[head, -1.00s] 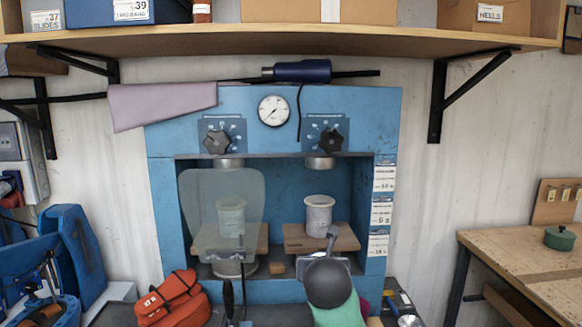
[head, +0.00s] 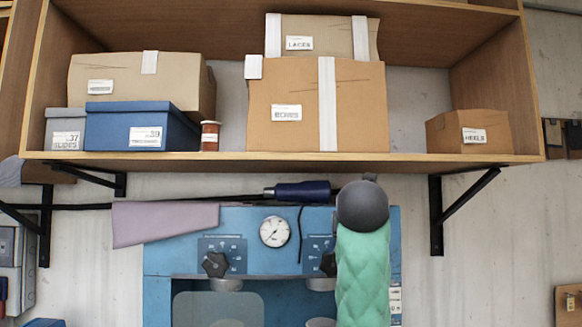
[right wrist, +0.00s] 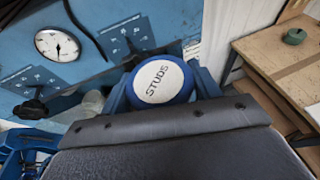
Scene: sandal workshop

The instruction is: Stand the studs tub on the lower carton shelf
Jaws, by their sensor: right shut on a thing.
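The studs tub (right wrist: 160,82) shows in the right wrist view as a blue tub with a white lid marked STUDS. My right gripper (right wrist: 162,88) is shut on it, with blue fingers at its two sides. In the head view my right arm stands in front of the blue press, and the tub and gripper cannot be made out there. The lower carton shelf (head: 300,157) runs across the head view above the press, with another board above it. My left gripper is in neither view.
On the shelf stand a blue box (head: 140,118), brown cartons (head: 350,110), a small red-brown jar (head: 209,136) and a HEELS carton (head: 470,122). Bare shelf shows between the tall middle carton and HEELS. A blue-handled tool (head: 300,191) lies under the shelf edge.

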